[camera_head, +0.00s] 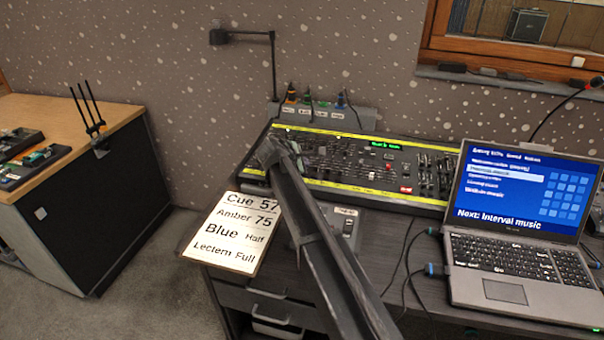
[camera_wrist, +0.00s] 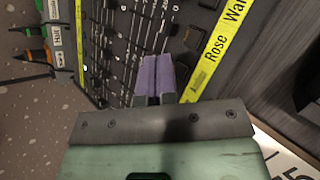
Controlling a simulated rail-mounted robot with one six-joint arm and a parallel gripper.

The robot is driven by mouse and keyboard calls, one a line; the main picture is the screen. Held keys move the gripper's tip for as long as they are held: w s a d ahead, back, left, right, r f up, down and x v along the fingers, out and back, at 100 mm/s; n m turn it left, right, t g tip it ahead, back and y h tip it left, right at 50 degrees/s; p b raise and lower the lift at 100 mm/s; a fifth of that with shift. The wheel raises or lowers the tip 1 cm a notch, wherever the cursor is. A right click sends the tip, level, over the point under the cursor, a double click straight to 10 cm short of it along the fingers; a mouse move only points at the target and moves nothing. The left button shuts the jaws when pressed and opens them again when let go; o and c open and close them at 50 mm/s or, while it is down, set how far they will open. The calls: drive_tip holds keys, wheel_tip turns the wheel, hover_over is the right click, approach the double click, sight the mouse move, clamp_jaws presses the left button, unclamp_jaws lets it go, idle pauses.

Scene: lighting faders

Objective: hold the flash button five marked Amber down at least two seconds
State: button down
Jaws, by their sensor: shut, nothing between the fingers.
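The lighting desk (camera_head: 395,158) is a dark console with faders, small buttons and yellow label strips. My gripper (camera_head: 268,152) is over its left end in the head view. In the wrist view my gripper (camera_wrist: 155,72) is shut and empty, its purple-grey fingertips together over the desk, close beside a yellow strip (camera_wrist: 212,60) that reads "Rose" and a cut-off "War". I cannot tell whether the tips touch a button. No "Amber" marking is readable on the desk, and the fingers and gripper body hide part of the strip and the controls beneath.
A cue card (camera_head: 232,232) lies at the desk's front left, reading "Amber 75" among its lines. A laptop (camera_head: 510,220) stands on the right. A lamp (camera_head: 272,60) and a box with plugs (camera_head: 345,112) stand behind the desk. A wooden-topped cabinet (camera_head: 110,125) is at the left.

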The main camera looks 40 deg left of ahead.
idle(0.6)
drive_tip(key=shift+f+b, duration=0.4)
drive_tip(key=shift+f, duration=0.05)
drive_tip(key=shift+f+b, duration=0.3)
drive_tip(key=shift+b, duration=0.05)
drive_tip(key=shift+r, duration=0.1)
idle(3.3)
drive_tip(key=shift+r+p, duration=0.65)
drive_tip(key=shift+p, duration=0.1)
drive_tip(key=r+p, duration=0.5)
drive_tip(key=shift+s+d, duration=0.1)
drive_tip(key=shift+s, duration=0.1)
idle(0.5)
